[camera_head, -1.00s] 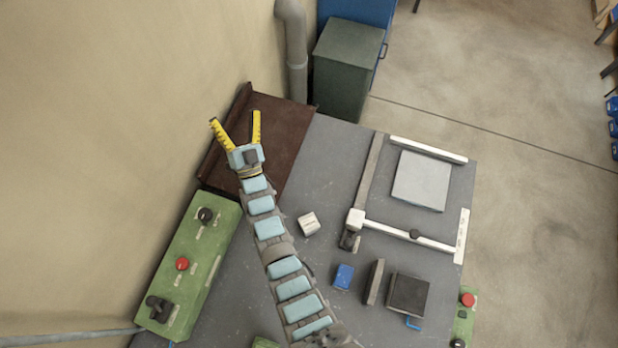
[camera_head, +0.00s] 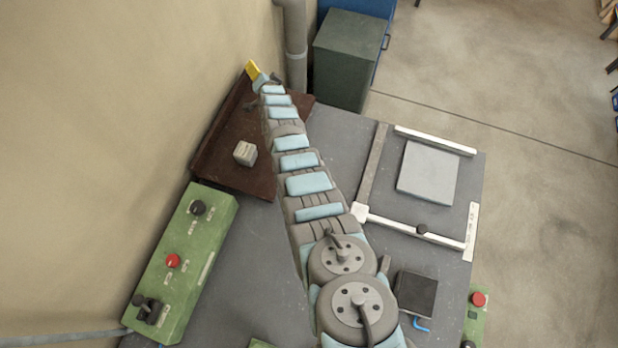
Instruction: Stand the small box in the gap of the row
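A small pale grey box (camera_head: 245,153) lies on the brown board (camera_head: 232,178) at the left, with a ridged or banded look. I cannot tell whether it is the task's small box. My gripper (camera_head: 254,70) is at the far upper end of my outstretched arm, beyond the board's back edge and well away from the box. Only one yellow finger shows clearly, so its opening cannot be judged. No row with a gap can be made out; my arm covers the middle of the bench.
A green control box (camera_head: 172,268) stands at the left. A white-railed frame (camera_head: 440,240) with a grey plate (camera_head: 428,174) lies at the right. A dark block (camera_head: 415,293) is at the lower right. A green cabinet (camera_head: 343,65) stands behind the bench.

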